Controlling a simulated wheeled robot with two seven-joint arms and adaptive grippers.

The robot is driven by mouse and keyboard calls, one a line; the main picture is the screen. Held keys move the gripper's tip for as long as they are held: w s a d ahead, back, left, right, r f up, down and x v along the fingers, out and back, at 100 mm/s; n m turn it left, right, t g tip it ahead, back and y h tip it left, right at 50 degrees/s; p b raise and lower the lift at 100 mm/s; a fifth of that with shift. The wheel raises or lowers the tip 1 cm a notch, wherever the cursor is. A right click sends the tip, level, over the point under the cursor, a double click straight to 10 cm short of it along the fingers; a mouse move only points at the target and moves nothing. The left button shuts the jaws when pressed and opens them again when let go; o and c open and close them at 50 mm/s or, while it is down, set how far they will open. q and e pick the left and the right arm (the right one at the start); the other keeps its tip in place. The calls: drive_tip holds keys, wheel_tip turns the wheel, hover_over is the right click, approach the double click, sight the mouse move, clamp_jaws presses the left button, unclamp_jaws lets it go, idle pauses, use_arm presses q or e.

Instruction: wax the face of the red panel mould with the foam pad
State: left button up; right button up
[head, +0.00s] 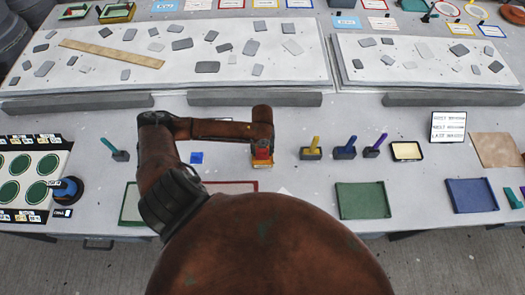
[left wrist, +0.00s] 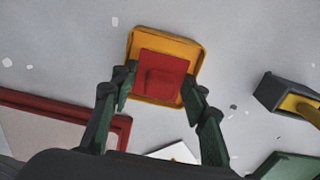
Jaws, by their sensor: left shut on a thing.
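My left gripper (head: 262,150) is shut on the foam pad (head: 262,163), a yellow square with a red block on top. In the left wrist view the pad (left wrist: 163,65) lies between the two dark green fingers of the gripper (left wrist: 160,95). The red panel mould (head: 230,187) lies at the table's front, left of the pad and nearer to me. My own body hides most of it. In the left wrist view its red rim (left wrist: 120,128) and pale face (left wrist: 35,135) show at lower left, apart from the pad. My right gripper is not in view.
Stands with yellow (head: 314,145), blue (head: 347,147) and purple (head: 376,145) handles stand right of the pad, beside a yellow-filled tin (head: 407,151). A green tray (head: 360,200) and blue tray (head: 470,195) lie in front. Bare table surrounds the pad.

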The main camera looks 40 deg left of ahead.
sight(262, 150)
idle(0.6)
use_arm(q)
drive_tip(key=shift+s+f+p, duration=0.1)
drive_tip(key=shift+p, duration=0.3)
idle(1.0)
wheel_tip(262, 150, up, 4)
drive_tip(key=p, duration=0.4)
drive_tip(key=shift+f, duration=0.1)
wheel_tip(262, 150, up, 3)
drive_tip(key=p, duration=0.3)
drive_tip(key=shift+r+p, duration=0.2)
drive_tip(key=shift+p, duration=0.2)
idle(0.3)
